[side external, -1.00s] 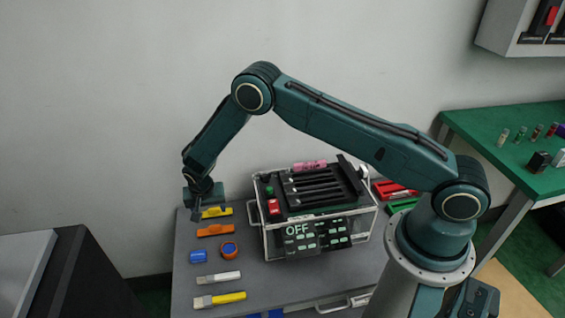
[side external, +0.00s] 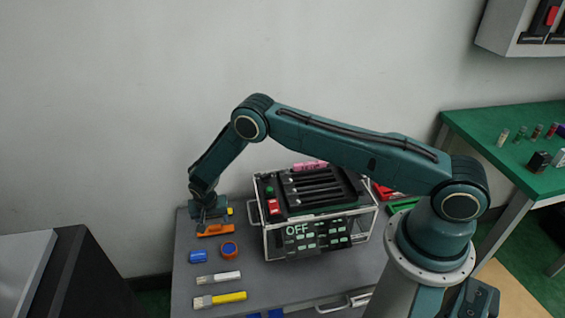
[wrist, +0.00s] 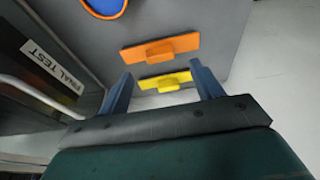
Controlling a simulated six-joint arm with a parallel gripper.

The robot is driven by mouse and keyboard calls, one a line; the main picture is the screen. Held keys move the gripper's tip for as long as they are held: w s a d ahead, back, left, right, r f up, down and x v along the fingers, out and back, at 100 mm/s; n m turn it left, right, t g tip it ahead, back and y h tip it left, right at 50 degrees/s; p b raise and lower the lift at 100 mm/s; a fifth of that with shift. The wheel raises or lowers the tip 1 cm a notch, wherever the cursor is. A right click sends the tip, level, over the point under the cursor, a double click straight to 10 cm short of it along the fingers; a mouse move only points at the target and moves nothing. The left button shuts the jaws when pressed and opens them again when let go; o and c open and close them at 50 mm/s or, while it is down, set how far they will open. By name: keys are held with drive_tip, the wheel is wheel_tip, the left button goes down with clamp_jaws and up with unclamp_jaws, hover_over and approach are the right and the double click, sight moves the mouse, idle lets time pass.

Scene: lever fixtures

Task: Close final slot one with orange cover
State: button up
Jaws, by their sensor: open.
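The orange cover (side external: 215,230) lies flat on the grey table, a bar with a raised grip in its middle. It also shows in the wrist view (wrist: 185,46), ahead of my fingertips. My gripper (side external: 209,217) is open and empty, low over the table beside the orange cover. In the wrist view its two fingers (wrist: 160,78) are spread on either side of the yellow cover (wrist: 165,82). The black unit with the slots (side external: 318,190) sits on a clear-sided box marked OFF, to the right. I cannot tell which slot is slot one.
A blue block (side external: 198,257), a blue-and-orange round piece (side external: 229,250), a white-handled tool (side external: 218,278) and a yellow-handled tool (side external: 220,300) lie nearer on the table (side external: 270,285). The box marked FINAL TEST (wrist: 50,70) stands left in the wrist view.

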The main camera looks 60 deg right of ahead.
sight(215, 226)
drive_tip(key=shift+x, duration=2.5)
drive_tip(key=c, duration=1)
